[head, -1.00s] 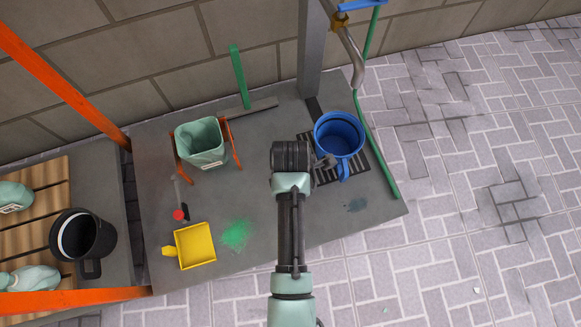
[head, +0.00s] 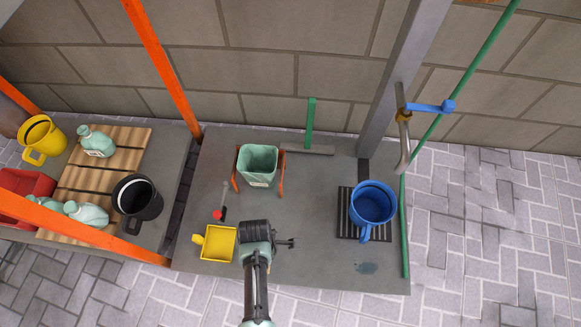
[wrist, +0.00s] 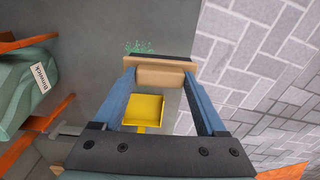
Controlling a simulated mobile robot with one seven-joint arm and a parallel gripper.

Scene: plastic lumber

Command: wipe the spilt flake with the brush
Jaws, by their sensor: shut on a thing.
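In the wrist view my gripper (wrist: 160,78) is shut on a brush with a tan wooden block (wrist: 160,76) and a dark strip along its far edge. The green spilt flake (wrist: 138,46) shows just beyond the brush, partly hidden by it. A yellow dustpan (head: 218,243) lies on the grey slab (head: 310,225), just left of my wrist. It also shows between the fingers in the wrist view (wrist: 143,106). I cannot tell whether the brush touches the slab.
A pale green bucket (head: 257,165) stands behind my wrist. A blue jug (head: 373,205) stands on a drain grate (head: 346,224) under a tap (head: 405,125). A red-tipped tool (head: 219,213) lies near the dustpan. A black jug (head: 137,203) and orange posts (head: 160,60) are left.

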